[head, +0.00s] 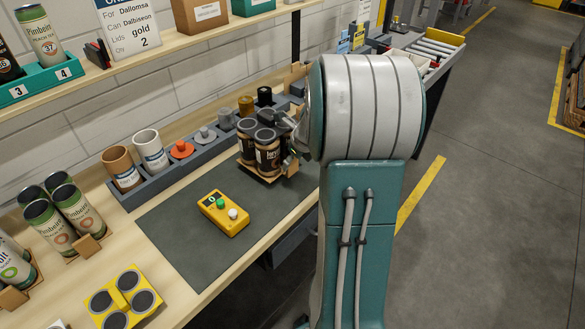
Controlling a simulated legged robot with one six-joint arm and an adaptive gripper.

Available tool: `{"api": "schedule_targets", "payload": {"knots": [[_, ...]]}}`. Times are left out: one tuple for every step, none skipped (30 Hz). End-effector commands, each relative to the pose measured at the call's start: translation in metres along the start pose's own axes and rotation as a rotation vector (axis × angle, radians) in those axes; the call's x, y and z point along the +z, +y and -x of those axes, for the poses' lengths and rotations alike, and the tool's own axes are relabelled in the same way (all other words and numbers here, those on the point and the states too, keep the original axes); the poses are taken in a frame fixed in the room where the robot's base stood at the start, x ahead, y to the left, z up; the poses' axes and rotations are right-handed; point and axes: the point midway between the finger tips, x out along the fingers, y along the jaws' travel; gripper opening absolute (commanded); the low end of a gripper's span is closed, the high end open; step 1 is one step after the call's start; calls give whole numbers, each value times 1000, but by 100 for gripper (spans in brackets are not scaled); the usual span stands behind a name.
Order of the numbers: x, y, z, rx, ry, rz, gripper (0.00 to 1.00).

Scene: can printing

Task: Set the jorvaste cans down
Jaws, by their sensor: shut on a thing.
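The dark brown jorvaste cans (267,155) stand close together with dark tops, in a tan cardboard carrier (270,176) at the far right end of the grey mat (185,240). Their labels are only partly readable. My gripper (291,155) is at the right side of this pack, shut on it, and partly hidden behind my arm. I cannot tell whether the carrier touches the mat or hangs just above it.
A grey rack (160,182) with cups and knobs runs along the wall. Green pimbeln cans (75,208) and a yellow four-disc holder (124,298) stand at left.

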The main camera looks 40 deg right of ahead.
Motion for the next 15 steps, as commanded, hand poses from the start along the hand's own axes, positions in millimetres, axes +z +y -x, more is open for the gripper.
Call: {"api": "schedule_targets", "payload": {"knots": [[-4,1,-8,4,3,-1,13],[-6,1,-12,4,4,-1,13],[-8,1,-18,3,3,-2,13],[-10,1,-22,4,3,-1,13],[-11,1,-25,3,3,-1,13],[-12,1,-27,2,2,-1,13],[-12,1,-28,1,1,0,13],[-12,1,-28,1,1,0,13],[-12,1,-27,0,1,1,13],[-12,1,-27,1,1,1,13],[-12,1,-27,1,1,1,13],[-12,1,-27,1,1,1,13],[-12,1,-27,1,1,1,13],[-12,1,-28,1,1,1,13],[-12,1,-28,1,1,1,71]]}}
